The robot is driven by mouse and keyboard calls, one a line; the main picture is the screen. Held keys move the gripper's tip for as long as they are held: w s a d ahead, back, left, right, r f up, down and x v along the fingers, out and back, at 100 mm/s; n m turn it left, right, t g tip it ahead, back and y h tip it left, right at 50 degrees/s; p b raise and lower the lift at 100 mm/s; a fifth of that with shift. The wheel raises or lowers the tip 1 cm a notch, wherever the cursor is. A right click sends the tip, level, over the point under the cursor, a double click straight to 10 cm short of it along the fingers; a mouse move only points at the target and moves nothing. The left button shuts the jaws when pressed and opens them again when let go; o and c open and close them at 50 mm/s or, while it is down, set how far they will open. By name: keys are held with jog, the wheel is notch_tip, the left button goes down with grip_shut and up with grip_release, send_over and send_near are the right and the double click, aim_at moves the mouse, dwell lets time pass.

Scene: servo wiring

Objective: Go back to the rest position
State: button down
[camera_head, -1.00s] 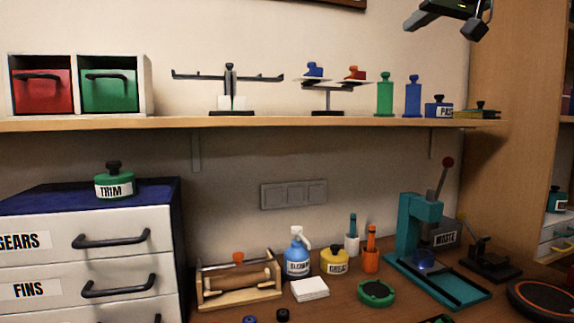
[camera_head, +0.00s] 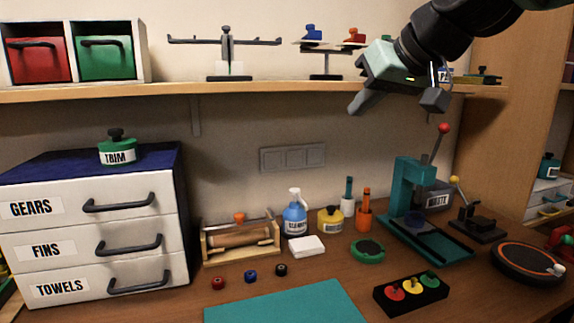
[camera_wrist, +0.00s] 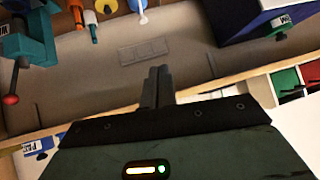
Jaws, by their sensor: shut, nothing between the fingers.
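My gripper (camera_head: 362,100) hangs in the air at the upper right of the head view, in front of the shelf's right part. Its fingers point down and left and hold nothing. In the wrist view the two fingers (camera_wrist: 158,86) lie side by side, shut and empty. My dark arm comes in from the upper right corner and hides part of the shelf's right end and the things on it.
The wooden shelf (camera_head: 200,94) runs close behind my gripper, bearing a balance (camera_head: 227,55) and drawer boxes (camera_head: 75,50). Below, the bench holds a teal press (camera_head: 410,195) with a red-knobbed lever (camera_head: 443,128), bottles and a black tray (camera_head: 410,299). Air left of my gripper is free.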

jog(key=s+a+f+n+g+h+p, duration=0.1)
jog(key=s+a+f+g, duration=0.1)
jog(key=s+f, duration=0.45)
jog(key=s+a+f+g+h+p, duration=0.1)
jog(key=s+f+g, duration=0.2)
jog(key=s+f, duration=0.4)
jog(key=s+d+f+n+g+h+p, duration=0.1)
jog(key=s+d+f, duration=0.1)
jog(key=s+f, duration=0.3)
jog(key=s+d+f+g+h, duration=0.1)
jog(key=s+d+f+g, duration=0.1)
jog(key=s+f, duration=0.4)
jog(key=s, duration=0.3)
jog(key=shift+s+d+n+h+p, duration=0.2)
jog(key=shift+d+n+h+p, duration=0.15)
jog(key=shift+n+h, duration=0.05)
